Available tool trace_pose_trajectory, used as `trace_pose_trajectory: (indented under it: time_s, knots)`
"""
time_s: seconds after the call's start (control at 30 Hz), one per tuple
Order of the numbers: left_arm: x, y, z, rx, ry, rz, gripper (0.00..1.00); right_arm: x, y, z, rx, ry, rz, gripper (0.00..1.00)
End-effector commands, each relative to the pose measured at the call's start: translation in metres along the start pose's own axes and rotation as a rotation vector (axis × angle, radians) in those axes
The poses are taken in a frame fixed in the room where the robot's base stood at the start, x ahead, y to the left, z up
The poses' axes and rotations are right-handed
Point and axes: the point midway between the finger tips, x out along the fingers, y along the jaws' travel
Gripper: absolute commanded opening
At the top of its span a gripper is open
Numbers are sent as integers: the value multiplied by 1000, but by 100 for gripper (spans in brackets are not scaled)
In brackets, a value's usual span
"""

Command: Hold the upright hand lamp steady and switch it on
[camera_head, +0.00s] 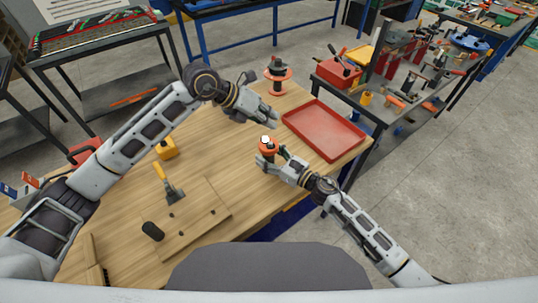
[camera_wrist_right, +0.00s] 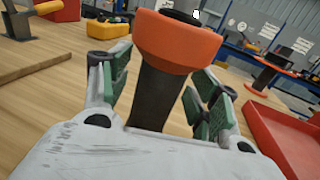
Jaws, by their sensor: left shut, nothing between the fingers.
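The hand lamp has an orange collar and a dark body; it stands upright near the table's right side in the head view (camera_head: 267,146). Its top shows a pale spot; I cannot tell whether it is lit. The right gripper also shows in the head view (camera_head: 275,160). My left gripper (camera_head: 274,118) is shut and empty, a little beyond and above the lamp's top, apart from it.
A red tray (camera_head: 325,130) lies right of the lamp. An orange-and-black spool-like object (camera_head: 277,75) stands at the table's far edge. A yellow block (camera_head: 166,148), a yellow-handled tool (camera_head: 170,185) and a wooden board (camera_head: 195,220) lie to the left.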

Motion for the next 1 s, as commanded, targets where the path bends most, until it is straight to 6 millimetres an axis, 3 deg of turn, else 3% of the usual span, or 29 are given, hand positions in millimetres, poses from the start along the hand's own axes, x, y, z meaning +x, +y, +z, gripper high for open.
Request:
trace_pose_trajectory:
  time_s: [0.13, 0.63, 1.0]
  knots:
    - [0, 0, 0, 0, 0, 0, 0, 0, 0, 0, 0, 0, 0, 82]
    - [0, 0, 0, 0, 0, 0, 0, -4, 0, -1, 1, 1, 0, 82]
    - [0, 0, 0, 0, 0, 0, 0, -31, 1, -1, 1, 1, 1, 82]
